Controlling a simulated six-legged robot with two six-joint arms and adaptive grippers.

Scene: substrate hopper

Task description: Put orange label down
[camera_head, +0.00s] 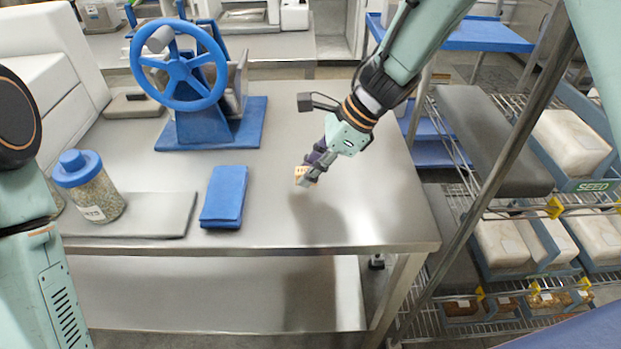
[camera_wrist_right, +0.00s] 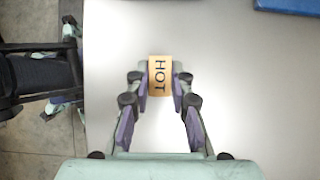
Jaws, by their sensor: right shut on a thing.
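The orange label (camera_wrist_right: 160,77) is a small light-orange piece with the word HOT on it. My right gripper (camera_wrist_right: 162,88) is shut on it, with a finger at each side, in the right wrist view. In the head view the label (camera_head: 301,173) shows at the tips of my right gripper (camera_head: 308,178), over the right half of the metal table (camera_head: 270,222). I cannot tell whether the label touches the table top. My left arm shows at the left edge of the head view, but its gripper is out of view.
A blue folded cloth or pad (camera_head: 224,196) lies left of my right gripper. A jar with a blue lid (camera_head: 90,190) and a blue hand-wheel device (camera_head: 190,85) stand further left. A wire rack (camera_head: 480,220) with bins is at the right. The table around the gripper is clear.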

